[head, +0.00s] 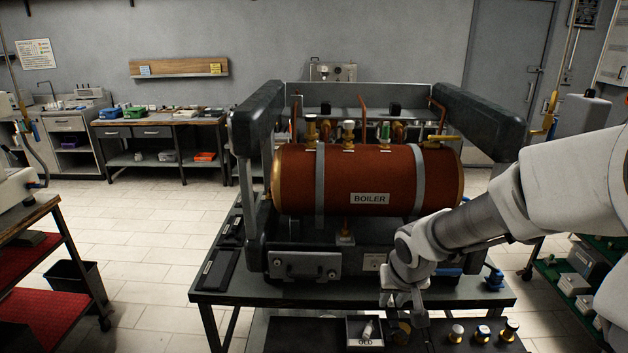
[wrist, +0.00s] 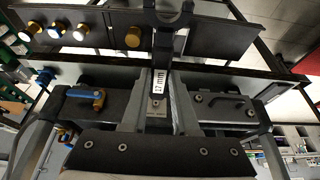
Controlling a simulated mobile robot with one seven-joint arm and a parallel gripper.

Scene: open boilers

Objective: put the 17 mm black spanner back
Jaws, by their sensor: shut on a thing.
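The black spanner (wrist: 160,55) carries a white "17 mm" label and shows in the wrist view, its open-jaw end toward the top. My gripper (wrist: 159,92) is shut on its labelled handle. In the head view my gripper (head: 405,300) is low at the front of the bench, beside the box marked OLD. The spanner is hard to make out there against the dark tray. Dark flat holders with small pale labels (head: 217,269) lie on the bench's left side; whether any is the spanner's place I cannot tell.
The red-brown boiler (head: 368,180) stands in its frame behind my gripper. The OLD box (head: 365,345) holds a small pale part. Several brass-edged caps (head: 457,333) stand to the right. A blue-handled valve (wrist: 88,95) is close by. The bench's front-left top is fairly clear.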

